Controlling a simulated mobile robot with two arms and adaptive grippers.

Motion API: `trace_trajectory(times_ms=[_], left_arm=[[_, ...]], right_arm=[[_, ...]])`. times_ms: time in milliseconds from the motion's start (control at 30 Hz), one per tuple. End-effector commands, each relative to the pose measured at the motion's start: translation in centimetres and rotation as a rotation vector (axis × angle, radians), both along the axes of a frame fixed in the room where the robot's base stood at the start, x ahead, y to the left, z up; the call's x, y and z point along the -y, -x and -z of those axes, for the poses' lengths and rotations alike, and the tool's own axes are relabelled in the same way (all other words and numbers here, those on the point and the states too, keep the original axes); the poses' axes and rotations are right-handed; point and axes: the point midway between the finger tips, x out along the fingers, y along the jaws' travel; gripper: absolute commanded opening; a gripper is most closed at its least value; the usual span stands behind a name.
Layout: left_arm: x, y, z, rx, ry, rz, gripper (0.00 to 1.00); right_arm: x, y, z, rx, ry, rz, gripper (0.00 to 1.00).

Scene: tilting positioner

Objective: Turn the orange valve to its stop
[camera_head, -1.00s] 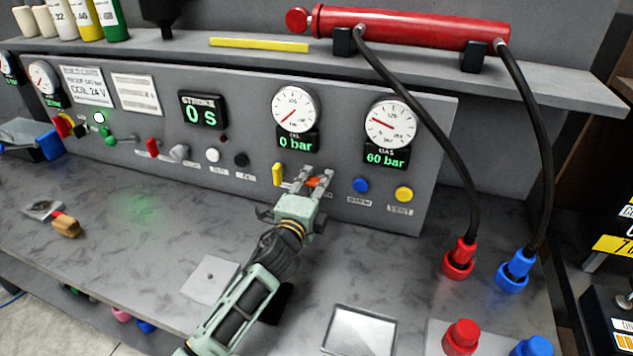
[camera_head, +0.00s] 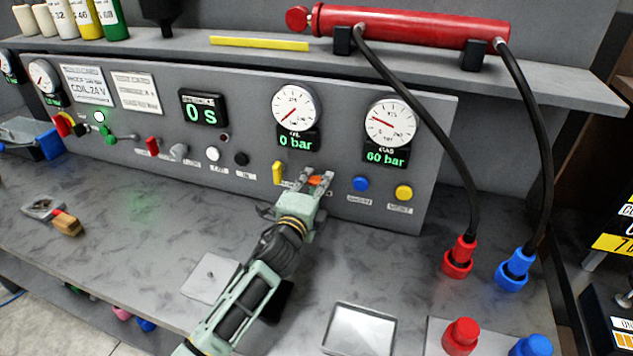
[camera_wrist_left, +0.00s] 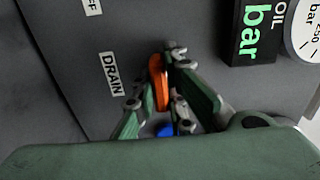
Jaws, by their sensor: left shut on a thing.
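The orange valve (camera_head: 315,181) is on the grey panel, below the gauge that reads 0 bar and right of a yellow lever. My left gripper (camera_head: 313,178) is at the panel with its fingers around the orange handle. In the left wrist view the orange handle (camera_wrist_left: 158,82) stands between the two fingers of my left gripper (camera_wrist_left: 167,85), beside a DRAIN label. The fingers are closed on it. The valve's base is hidden behind the fingers. My right gripper is not in view.
Beside the valve are a yellow lever (camera_head: 278,173), a blue button (camera_head: 361,184) and a yellow button (camera_head: 403,192). Black hoses hang from the red cylinder (camera_head: 415,27) to the bench at right.

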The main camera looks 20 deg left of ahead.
Motion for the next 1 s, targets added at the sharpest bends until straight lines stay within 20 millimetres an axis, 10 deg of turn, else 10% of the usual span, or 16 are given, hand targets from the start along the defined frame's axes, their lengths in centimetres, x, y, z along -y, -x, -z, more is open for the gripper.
trace_trajectory(times_ms=[1000], left_arm=[[0.06, 0.05, 0.17, -0.029, 0.738, -0.002, 0.0]], right_arm=[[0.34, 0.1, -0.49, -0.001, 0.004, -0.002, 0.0]])
